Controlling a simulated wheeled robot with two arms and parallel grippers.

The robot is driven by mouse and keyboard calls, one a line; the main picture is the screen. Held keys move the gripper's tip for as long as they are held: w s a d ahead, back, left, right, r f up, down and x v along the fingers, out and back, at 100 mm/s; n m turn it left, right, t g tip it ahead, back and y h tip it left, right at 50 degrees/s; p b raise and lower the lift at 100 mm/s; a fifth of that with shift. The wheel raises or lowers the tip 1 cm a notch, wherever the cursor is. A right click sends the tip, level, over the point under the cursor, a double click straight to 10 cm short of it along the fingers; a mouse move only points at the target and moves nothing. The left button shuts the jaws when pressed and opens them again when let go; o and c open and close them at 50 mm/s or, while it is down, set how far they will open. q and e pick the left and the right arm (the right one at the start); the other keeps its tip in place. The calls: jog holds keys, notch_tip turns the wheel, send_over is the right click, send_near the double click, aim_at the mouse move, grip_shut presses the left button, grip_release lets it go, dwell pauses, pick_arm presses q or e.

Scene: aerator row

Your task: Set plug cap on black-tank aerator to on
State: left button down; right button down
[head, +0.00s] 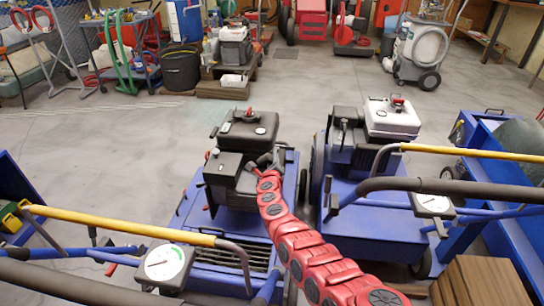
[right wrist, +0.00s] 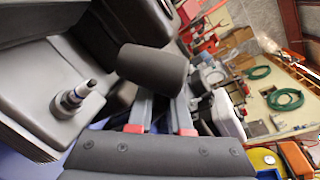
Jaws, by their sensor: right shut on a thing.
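The black-tank aerator (head: 247,130) stands in the middle of the head view, with a black tank on its engine and a blue body. My right arm reaches to its engine, and my right gripper (head: 266,163) is small and dark there. In the right wrist view my right gripper (right wrist: 162,98) is shut on a dark rounded piece, which looks like the plug cap (right wrist: 153,72). A bare spark plug (right wrist: 77,95) with a metal tip sticks out of the grey engine, to the left of the cap and apart from it. My left gripper is not in view.
A white-tank aerator (head: 392,117) stands close on the right. Yellow-and-black handlebars (head: 130,227) and gauges (head: 165,263) cross the foreground. Another blue machine (head: 500,190) is at the far right. Open concrete floor (head: 130,120) lies behind and left.

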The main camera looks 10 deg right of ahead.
jog(key=n, duration=0.1)
jog(key=f+n, duration=0.1)
jog(key=n, duration=0.1)
jog(key=shift+w+a+g+h+b, duration=0.15)
jog(key=shift+a+g+h+b, duration=0.15)
jog(key=shift+a+b, duration=0.1)
jog(key=shift+f+n, duration=0.15)
jog(key=shift+n, duration=0.25)
jog(key=shift+a+n+h+b, duration=0.1)
jog(key=shift+n+h+b, duration=0.25)
jog(key=shift+b, duration=0.3)
jog(key=shift+f+n+b, duration=0.3)
jog(key=shift+n+b, duration=0.1)
jog(key=shift+n, duration=0.05)
jog(key=shift+w+a+n+h+b, duration=0.1)
jog(key=shift+n+h+b, duration=0.2)
jog(key=shift+b, duration=0.1)
jog(key=shift+f+n+b, duration=0.2)
jog(key=shift+n+b, duration=0.1)
jog(key=shift+b, duration=0.1)
jog(key=shift+f+n+h+b, duration=0.1)
jog(key=shift+n+h+b, duration=0.25)
jog(key=shift+n+b, duration=0.85)
